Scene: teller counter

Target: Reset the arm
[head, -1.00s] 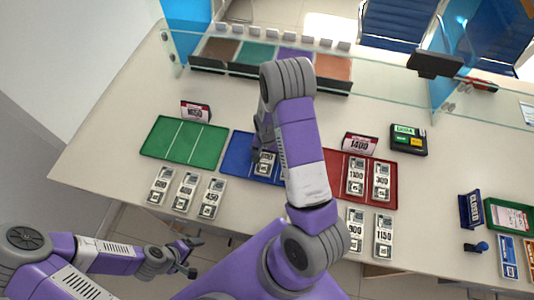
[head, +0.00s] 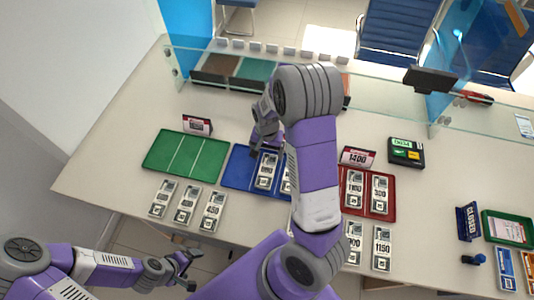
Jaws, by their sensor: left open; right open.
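My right arm reaches across the middle of the counter. Its gripper (head: 262,142) is open above the far part of the blue tray (head: 237,168), partly hidden by my own wrist. A money bundle marked 1100 (head: 267,170) lies in the blue tray, and another bundle beside it is mostly hidden by my arm. My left gripper (head: 186,268) is open and empty at the lower left, off the counter's front edge.
A green tray (head: 186,153) is empty, with several bundles (head: 187,203) in front. A red tray (head: 384,207) holds two bundles. A glass screen (head: 400,103) spans the back. The left counter is clear.

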